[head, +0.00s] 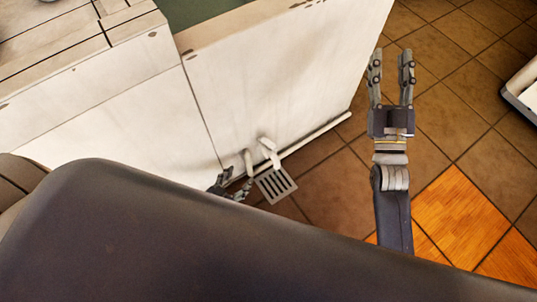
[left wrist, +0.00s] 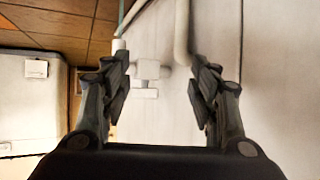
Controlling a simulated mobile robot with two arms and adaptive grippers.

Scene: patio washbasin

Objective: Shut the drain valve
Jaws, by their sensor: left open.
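The drain valve (head: 268,147) shows in the head view as a small white handle on the white pipe low on the washbasin's side, above a floor grate. In the left wrist view, a white T-shaped valve piece (left wrist: 147,70) appears between my left fingers, farther ahead. My left gripper (head: 236,182) is open, beside the pipe and left of the valve, and partly hidden behind my own body. It also shows in the left wrist view (left wrist: 161,68), with nothing between its fingers at close range. My right gripper (head: 392,60) is open and empty above the tiled floor, to the right.
The white washbasin (head: 270,80) fills the upper left. A pipe (head: 318,133) runs along its base. A slotted floor grate (head: 275,185) lies below the valve. A white-edged object (head: 522,90) stands at the right edge. Tiled floor between is clear.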

